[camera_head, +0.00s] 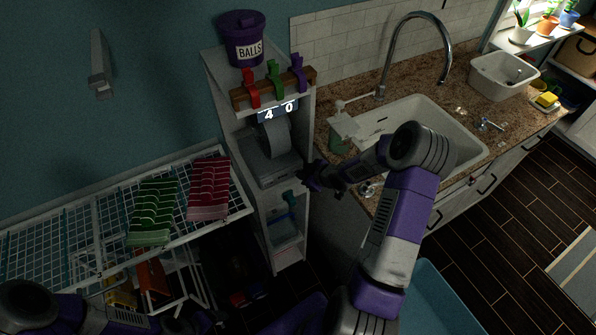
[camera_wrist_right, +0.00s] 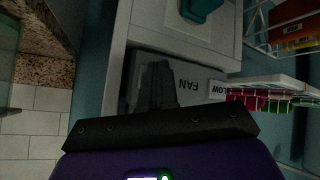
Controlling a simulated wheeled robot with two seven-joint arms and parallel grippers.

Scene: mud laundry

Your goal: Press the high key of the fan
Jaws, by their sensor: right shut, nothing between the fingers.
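The fan (camera_head: 264,168) is a grey unit with a flat sloped front, inside a white shelf tower. In the right wrist view its panel (camera_wrist_right: 191,84) shows the word FAN upside down, with a key marked LOW (camera_wrist_right: 217,88) to the right. No high key can be made out; my fingers cover the panel's left part. My right gripper (camera_head: 310,178) is shut and empty at the fan's right front. Its fingers (camera_wrist_right: 156,84) show dark over the panel; I cannot tell whether they touch it. My left gripper (camera_head: 205,322) is low at the bottom edge, dark and unclear.
The white shelf tower (camera_head: 290,236) surrounds the fan, with a purple BALLS bucket (camera_head: 242,40) on top. Coloured pegs (camera_head: 274,80) hang above the fan. A wire rack (camera_head: 80,235) with red and green items stands left. A sink counter (camera_head: 345,100) lies right.

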